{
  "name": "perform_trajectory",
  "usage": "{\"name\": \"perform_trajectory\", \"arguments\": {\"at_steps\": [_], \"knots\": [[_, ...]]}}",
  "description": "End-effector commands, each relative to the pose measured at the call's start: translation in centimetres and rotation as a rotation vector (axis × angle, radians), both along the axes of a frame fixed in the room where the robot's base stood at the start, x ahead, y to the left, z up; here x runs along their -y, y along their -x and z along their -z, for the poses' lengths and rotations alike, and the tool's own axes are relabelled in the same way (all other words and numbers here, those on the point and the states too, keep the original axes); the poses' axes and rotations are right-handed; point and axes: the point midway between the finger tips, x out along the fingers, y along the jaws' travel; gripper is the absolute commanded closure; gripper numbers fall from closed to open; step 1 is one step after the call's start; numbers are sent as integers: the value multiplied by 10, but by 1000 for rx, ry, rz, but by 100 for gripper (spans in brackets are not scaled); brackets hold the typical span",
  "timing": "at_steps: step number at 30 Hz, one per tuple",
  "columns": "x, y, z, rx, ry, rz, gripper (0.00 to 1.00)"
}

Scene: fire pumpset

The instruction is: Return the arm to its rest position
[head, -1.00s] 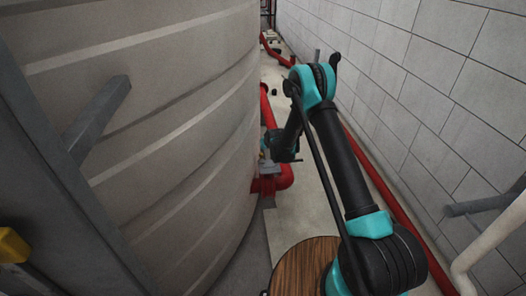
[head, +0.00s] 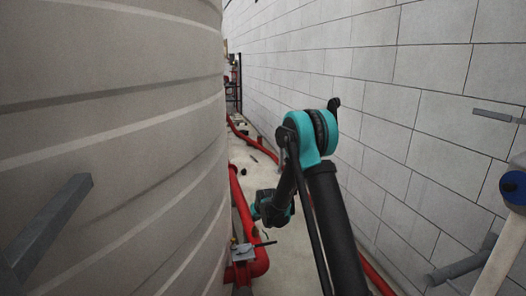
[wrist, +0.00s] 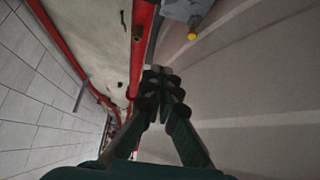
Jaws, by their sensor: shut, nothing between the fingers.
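My arm (head: 322,160), black and teal, stands folded at the elbow in the middle of the head view. Its wrist end (head: 270,206) hangs lower left of the elbow, between the tank and the wall. The fingers are not clear in the head view. In the wrist view my gripper (wrist: 158,92) has its dark fingers together, with nothing between them. A grey fitting (head: 243,252) with a thin dark lever sits on the red pipe below the wrist end. The wrist view shows a grey box with a yellow tip (wrist: 192,32) above and right of the fingers, apart from them.
The large ribbed tank (head: 110,130) fills the left side. A pale block wall (head: 400,80) runs along the right. Red pipes (head: 258,262) run along the floor between them. Grey brackets (head: 455,268) and a pale pipe (head: 497,262) stand at the right. The pale floor strip (head: 290,255) is narrow.

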Motion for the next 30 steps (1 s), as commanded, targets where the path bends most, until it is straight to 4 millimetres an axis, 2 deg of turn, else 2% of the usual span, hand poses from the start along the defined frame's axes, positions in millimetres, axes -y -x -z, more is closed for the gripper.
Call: {"name": "perform_trajectory", "arguments": {"at_steps": [1, 6, 11, 15, 23, 30], "knots": [[14, 12, -15, -9, 2, 14, 100], [56, 53, -54, -43, 12, 57, 100], [93, 99, -83, -76, 20, 97, 100], [123, 144, -103, -104, 26, 132, 100], [170, 234, -123, -158, 34, 196, 100], [203, 322, -122, -209, 39, 256, 100]]}}
